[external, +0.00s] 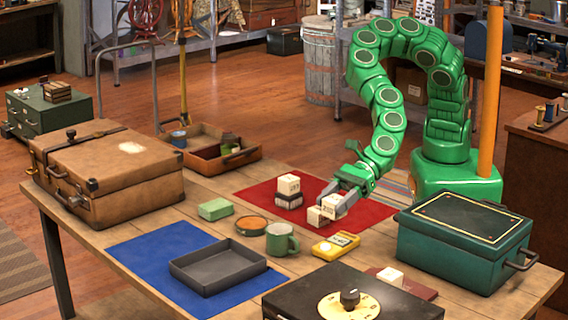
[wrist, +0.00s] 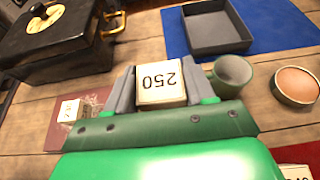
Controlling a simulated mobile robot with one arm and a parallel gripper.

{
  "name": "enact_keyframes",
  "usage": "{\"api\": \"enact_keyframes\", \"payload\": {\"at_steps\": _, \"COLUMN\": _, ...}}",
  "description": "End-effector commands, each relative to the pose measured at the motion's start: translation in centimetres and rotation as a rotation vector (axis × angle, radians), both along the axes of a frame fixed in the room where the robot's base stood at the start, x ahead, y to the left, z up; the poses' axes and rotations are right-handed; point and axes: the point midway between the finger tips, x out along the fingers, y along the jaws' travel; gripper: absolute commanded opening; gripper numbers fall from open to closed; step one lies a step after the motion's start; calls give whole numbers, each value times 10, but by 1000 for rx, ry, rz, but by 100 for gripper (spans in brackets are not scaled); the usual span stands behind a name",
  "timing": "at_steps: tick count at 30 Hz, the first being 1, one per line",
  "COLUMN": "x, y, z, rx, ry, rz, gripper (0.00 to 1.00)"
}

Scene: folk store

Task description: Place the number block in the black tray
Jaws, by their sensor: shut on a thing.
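In the external view the held block (external: 330,203) is near the front edge of the red mat. The black tray (external: 182,270) lies empty on the blue mat, left of and nearer the camera than my gripper. It also shows at the top of the wrist view (wrist: 250,42).
A block stack (external: 289,184) is on the red mat. A green box (external: 465,240) and a dark box (external: 290,300) flank the table's front right.

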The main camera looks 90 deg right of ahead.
Motion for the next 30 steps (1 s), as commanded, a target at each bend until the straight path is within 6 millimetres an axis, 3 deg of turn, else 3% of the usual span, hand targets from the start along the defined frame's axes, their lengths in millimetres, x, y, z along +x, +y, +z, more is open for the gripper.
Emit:
{"api": "enact_keyframes", "payload": {"at_steps": 24, "x": -3, "y": -2, "z": 60, "rx": 4, "ry": -2, "rz": 1, "gripper": 24}}
{"api": "enact_keyframes", "payload": {"at_steps": 30, "x": 14, "y": -12, "z": 46, "rx": -2, "ry": 1, "rz": -42, "gripper": 24}}
